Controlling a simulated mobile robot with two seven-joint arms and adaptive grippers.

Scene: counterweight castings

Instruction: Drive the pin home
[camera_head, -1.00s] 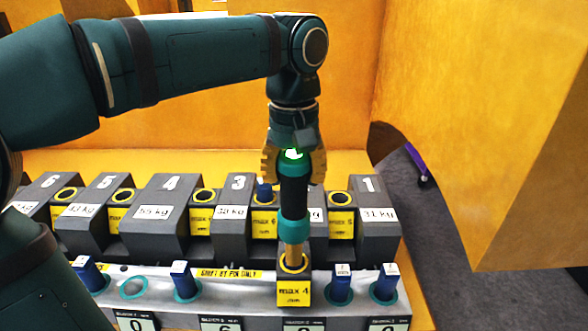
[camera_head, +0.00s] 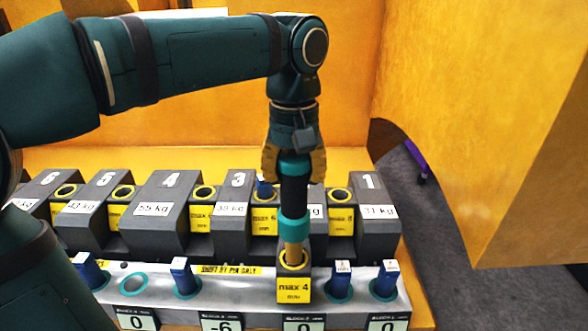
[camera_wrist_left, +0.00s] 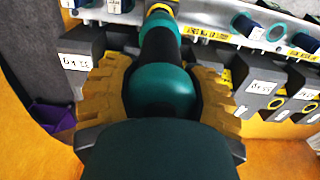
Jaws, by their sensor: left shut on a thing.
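My left gripper (camera_head: 294,166) points down and is shut on a teal and black handled tool with a brass rod (camera_head: 294,253). Its yellow fingers flank the handle in the left wrist view (camera_wrist_left: 160,98), where the tool's teal end (camera_wrist_left: 163,88) fills the middle. The tool is nearly upright. The rod's lower end meets the yellow-ringed hole of a block labelled "max 4 mm" (camera_head: 293,288); how deep it sits is hidden. Blue pins (camera_head: 182,275) stand in teal rings along the grey rail (camera_head: 237,290). Another blue pin (camera_head: 264,186) shows behind the tool. My right gripper is not in view.
Numbered grey castings with weight labels, such as casting 4 (camera_head: 160,215) and casting 1 (camera_head: 372,230), stand in a row behind the rail. One rail ring (camera_head: 133,283) is empty. Small displays line the rail's front, one reading -6 (camera_head: 222,324). Orange walls (camera_head: 480,120) stand close.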

